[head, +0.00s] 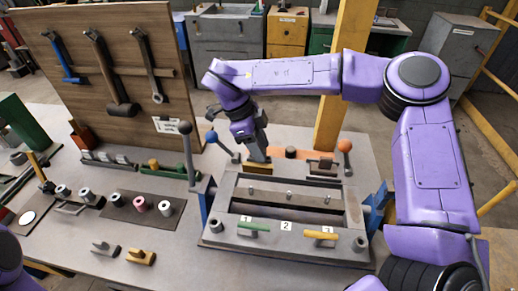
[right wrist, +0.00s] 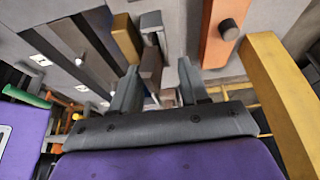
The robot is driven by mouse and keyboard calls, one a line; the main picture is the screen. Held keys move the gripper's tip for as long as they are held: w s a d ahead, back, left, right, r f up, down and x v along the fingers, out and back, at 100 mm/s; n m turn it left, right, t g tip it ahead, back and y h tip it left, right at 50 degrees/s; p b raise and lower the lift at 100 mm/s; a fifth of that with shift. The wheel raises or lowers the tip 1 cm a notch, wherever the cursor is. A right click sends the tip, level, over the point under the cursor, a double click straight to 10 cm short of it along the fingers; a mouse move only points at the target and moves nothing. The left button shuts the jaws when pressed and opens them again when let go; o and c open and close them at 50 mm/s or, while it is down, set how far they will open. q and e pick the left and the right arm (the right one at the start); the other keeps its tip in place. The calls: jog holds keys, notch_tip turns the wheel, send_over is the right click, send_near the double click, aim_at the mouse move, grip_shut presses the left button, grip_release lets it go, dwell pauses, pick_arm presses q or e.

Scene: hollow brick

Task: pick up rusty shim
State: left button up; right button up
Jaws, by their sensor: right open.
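A brown block that looks like the rusty shim (right wrist: 151,62) shows between my right gripper's fingers in the right wrist view. It lies close to the left finger, beside a grey block (right wrist: 151,22); I cannot tell whether the finger touches it. My right gripper (head: 258,158) points down behind the grey fixture in the head view. In the wrist view the right gripper (right wrist: 158,92) is open, with a clear gap between its fingers. In the head view I cannot surely pick out the shim near the gripper. My left gripper is out of view.
A mustard block (head: 257,168) is close by the right fingertips. An orange plate (head: 303,153) with a dark knob and a yellow post (head: 345,80) stand nearby. The grey fixture (head: 275,235) has raised edges. A tool board (head: 105,70) stands at the left.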

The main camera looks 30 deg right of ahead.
jog(key=shift+w+d+f, duration=0.1)
jog(key=shift+w+f, duration=0.25)
jog(key=shift+w, duration=0.1)
jog(key=shift+s+r, duration=0.2)
jog(key=shift+s, duration=0.25)
jog(key=shift+c, duration=0.7)
jog(key=shift+s+r, duration=0.1)
jog(key=shift+s, duration=0.05)
jog(key=c, duration=0.5)
grip_shut()
jog(key=shift+w, duration=0.2)
